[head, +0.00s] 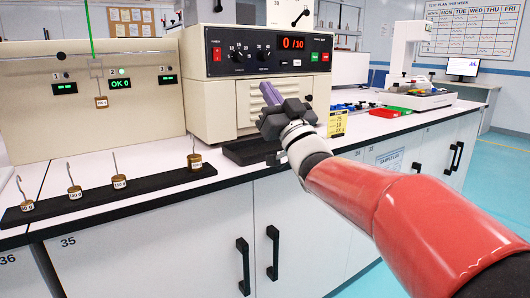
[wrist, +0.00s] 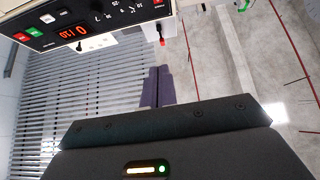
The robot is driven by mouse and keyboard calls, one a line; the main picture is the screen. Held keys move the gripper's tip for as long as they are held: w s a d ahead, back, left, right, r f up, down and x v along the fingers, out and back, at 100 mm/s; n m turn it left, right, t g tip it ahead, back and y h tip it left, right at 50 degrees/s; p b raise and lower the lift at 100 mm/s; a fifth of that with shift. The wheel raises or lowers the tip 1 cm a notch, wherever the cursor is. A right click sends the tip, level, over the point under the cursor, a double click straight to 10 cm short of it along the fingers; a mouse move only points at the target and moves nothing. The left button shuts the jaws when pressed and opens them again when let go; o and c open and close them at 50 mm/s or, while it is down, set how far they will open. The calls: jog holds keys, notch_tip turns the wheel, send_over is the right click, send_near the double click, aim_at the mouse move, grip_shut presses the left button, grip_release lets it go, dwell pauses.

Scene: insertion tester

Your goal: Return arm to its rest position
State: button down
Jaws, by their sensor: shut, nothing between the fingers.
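My gripper (head: 271,93) is in front of the beige tester (head: 220,75) in the head view, with its purple-grey fingers pointing up toward the tester's front panel. In the wrist view the fingers (wrist: 157,87) lie side by side, shut and empty. My red and white arm reaches in from the lower right of the head view. The tester's red display (head: 292,43) reads 0/10. It shows rotated in the wrist view (wrist: 74,31). The tester's lower front is partly hidden behind my gripper.
Several hooked brass weights (head: 119,181) stand on a black strip (head: 150,181) at the left front. Open floor (head: 500,175) shows at the right.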

jog(key=s+d+f+m+g+h+p, duration=0.1)
jog(key=s+d+f+m+g+h, duration=0.25)
jog(key=s+d+f+h, duration=0.35)
jog(key=s+d+f+m+g+h, duration=0.35)
jog(key=f+h, duration=0.25)
jog(key=f, duration=0.4)
jog(key=s+d+f+g, duration=0.1)
jog(key=s+f+g, duration=0.3)
jog(key=s+f, duration=0.3)
jog(key=s+d+f+g+p, duration=0.1)
jog(key=s+f+g, duration=0.4)
jog(key=s, duration=0.8)
notch_tip(320, 180, down, 3)
jog(key=shift+d+f+n, duration=0.2)
jog(key=shift+d+n, duration=0.1)
jog(key=shift+d, duration=0.45)
